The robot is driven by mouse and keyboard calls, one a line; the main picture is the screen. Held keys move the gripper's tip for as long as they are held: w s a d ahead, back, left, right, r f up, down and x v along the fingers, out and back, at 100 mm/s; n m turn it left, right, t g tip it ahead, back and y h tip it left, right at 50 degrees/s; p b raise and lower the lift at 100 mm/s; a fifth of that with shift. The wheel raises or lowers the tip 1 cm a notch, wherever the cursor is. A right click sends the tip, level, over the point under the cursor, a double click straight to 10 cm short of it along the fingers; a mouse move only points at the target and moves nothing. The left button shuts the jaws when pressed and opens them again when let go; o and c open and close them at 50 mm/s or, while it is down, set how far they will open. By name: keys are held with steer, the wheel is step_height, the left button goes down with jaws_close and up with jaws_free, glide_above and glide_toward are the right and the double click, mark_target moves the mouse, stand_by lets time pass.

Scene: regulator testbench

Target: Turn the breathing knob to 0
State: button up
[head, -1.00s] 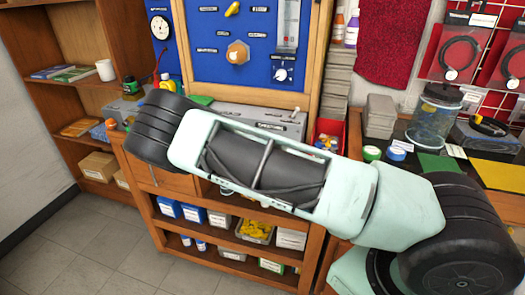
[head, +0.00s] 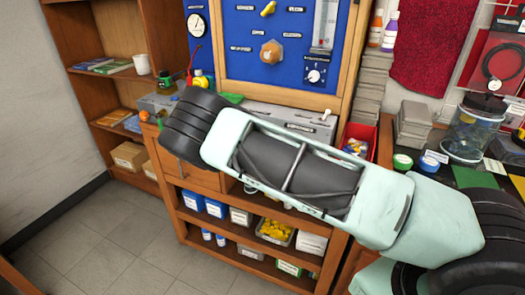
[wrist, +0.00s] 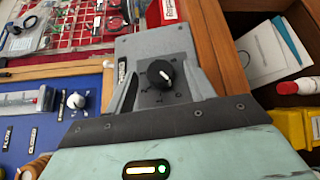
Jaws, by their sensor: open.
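A black round knob (wrist: 159,73) with a white pointer line sits on a grey plate with dial marks in the wrist view. A smaller white-faced knob on the blue panel (head: 240,62) shows in the head view (head: 314,76) and at left in the wrist view (wrist: 76,100). I cannot read which label says breathing. My arm hides the gripper in the head view.
A grey box (head: 290,119) stands on the bench below the panel. A yellow lever (head: 268,8), an orange knob (head: 271,52) and a gauge (head: 196,25) are on the panel. A red bin (head: 361,140) and a clear jar (head: 472,128) stand to the right.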

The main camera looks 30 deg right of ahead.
steer(key=b+v, duration=0.4)
steer(key=v, duration=1.2)
steer(key=shift+a, duration=0.2)
steer(key=shift+w, duration=0.1)
